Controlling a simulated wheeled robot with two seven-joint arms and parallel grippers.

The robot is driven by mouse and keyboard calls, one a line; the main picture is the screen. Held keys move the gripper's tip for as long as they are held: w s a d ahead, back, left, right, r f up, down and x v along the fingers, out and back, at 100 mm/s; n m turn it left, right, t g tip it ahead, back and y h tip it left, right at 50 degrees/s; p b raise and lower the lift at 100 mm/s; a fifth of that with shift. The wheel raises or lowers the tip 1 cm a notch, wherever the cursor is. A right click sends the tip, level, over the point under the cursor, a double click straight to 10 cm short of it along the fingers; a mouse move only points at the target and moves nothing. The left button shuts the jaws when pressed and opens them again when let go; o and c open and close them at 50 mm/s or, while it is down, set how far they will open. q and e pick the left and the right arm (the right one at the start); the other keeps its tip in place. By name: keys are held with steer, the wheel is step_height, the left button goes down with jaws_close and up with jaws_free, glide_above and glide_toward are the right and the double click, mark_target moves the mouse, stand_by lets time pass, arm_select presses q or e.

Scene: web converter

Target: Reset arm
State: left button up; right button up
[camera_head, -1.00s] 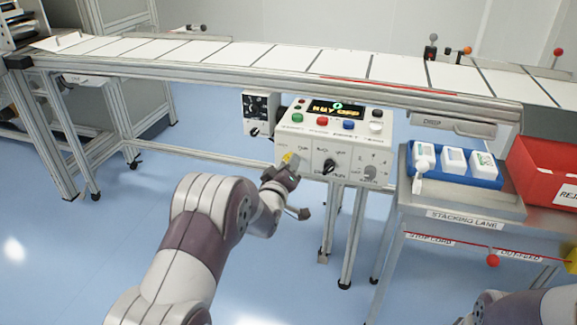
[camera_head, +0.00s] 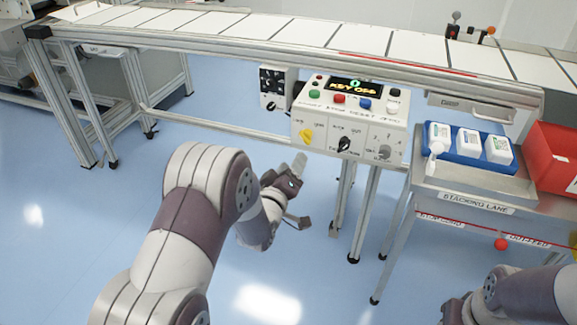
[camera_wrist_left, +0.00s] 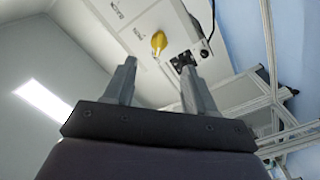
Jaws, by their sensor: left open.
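My left gripper (camera_head: 299,190) is in front of and below the control box (camera_head: 366,136), apart from it. In the left wrist view its two fingers (camera_wrist_left: 158,82) stand apart with nothing between them. The box's yellow key switch (camera_head: 306,135) also shows in the left wrist view (camera_wrist_left: 158,41), beyond the fingertips. The box's display (camera_head: 356,87) reads "KEY OFF". My right arm shows at the bottom right edge, but its gripper is out of view.
The conveyor (camera_head: 280,50) with white sheets runs above the box. At the right stand a stacking table (camera_head: 470,205), a blue tray (camera_head: 462,158) with white bottles, and a red bin (camera_head: 552,160). Open floor lies below the conveyor.

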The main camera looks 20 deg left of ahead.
arm_select(q)
steer(key=shift+s, duration=1.15)
